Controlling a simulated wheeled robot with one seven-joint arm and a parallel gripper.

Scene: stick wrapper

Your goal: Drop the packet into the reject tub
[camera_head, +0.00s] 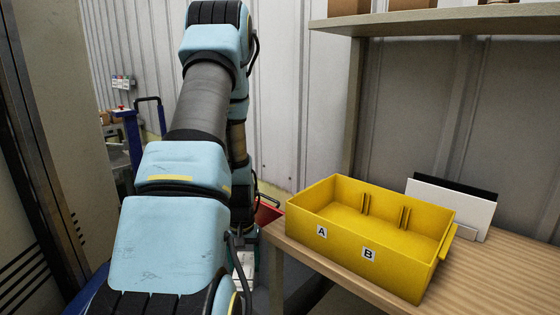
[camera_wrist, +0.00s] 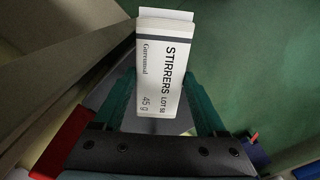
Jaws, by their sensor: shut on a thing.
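A white packet (camera_wrist: 163,70) marked "STIRRERS" and "45 g" sits between the two teal fingers of my gripper (camera_wrist: 160,88) in the wrist view. My gripper is shut on it. In the head view a white piece, likely the packet (camera_head: 243,267), shows low behind my arm. A red open container (camera_head: 266,214) shows beside my arm, left of the table, mostly hidden; it may be the reject tub, but no label shows. A red part (camera_wrist: 65,143) also shows at lower left in the wrist view; I cannot tell whether it is the same thing.
A yellow bin (camera_head: 365,258) labelled A and B stands on the wooden table (camera_head: 500,267) at right, and looks empty inside. A white card (camera_head: 450,205) stands behind it. A shelf (camera_head: 440,20) overhangs the table. A blue cart (camera_head: 130,140) is far left.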

